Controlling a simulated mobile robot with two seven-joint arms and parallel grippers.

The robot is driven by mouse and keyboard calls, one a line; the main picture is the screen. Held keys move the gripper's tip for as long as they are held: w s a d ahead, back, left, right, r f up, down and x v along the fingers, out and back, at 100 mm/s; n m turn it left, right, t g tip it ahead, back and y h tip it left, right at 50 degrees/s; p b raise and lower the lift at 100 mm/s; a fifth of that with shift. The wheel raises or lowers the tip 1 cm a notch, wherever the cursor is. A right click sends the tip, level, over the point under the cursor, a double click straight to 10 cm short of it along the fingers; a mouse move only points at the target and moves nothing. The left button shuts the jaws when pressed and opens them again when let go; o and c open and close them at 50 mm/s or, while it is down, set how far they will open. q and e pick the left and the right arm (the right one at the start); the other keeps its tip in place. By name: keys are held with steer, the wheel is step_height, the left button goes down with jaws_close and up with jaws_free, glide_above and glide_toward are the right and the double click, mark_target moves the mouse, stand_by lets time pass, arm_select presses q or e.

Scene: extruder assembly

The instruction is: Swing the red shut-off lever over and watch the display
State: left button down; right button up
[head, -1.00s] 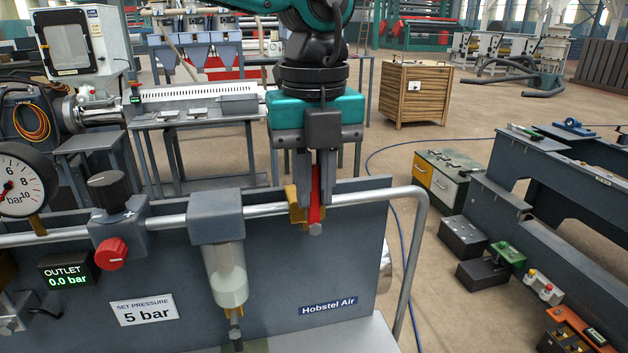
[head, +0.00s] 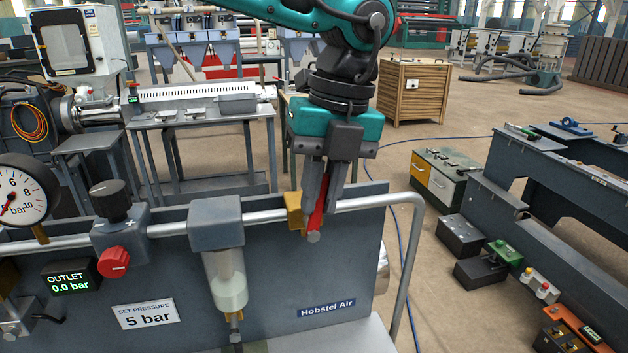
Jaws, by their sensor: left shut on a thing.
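The red shut-off lever (head: 317,215) sits at a brass valve (head: 293,210) on the silver pipe of the grey air panel. It leans, with its upper end to the right of its bolt end. My left gripper (head: 318,205) comes down from above, tilted, and is shut on the lever; its fingers partly hide it. The outlet display (head: 69,283) reads 0.0 bar in green. The pressure gauge (head: 22,196) is cut off by the left edge. My right gripper is not in view.
A black knob (head: 110,200), a red knob (head: 113,262) and a filter bowl (head: 228,275) are on the panel left of the valve. The pipe's bent end (head: 415,215) stands to the right of the lever. Open floor lies beyond it.

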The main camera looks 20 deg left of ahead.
arm_select(q)
steer(key=shift+w+d+f+g+y, duration=0.15)
steer(key=shift+w+d+g+y, duration=0.2)
steer(key=shift+y, duration=0.35)
steer(key=shift+w+d+f+g+y, duration=0.15)
steer(key=shift+d+g+y, duration=0.15)
steer(key=shift+g+y, duration=0.35)
steer(key=shift+w+d+f+g+y, duration=0.2)
steer(key=shift+d+g+y, duration=0.2)
steer(key=shift+y, duration=0.35)
steer(key=c, duration=1.1)
jaws_free()
steer(key=v, duration=0.7)
steer(key=shift+r, duration=0.25)
steer(key=shift+w+d, duration=0.1)
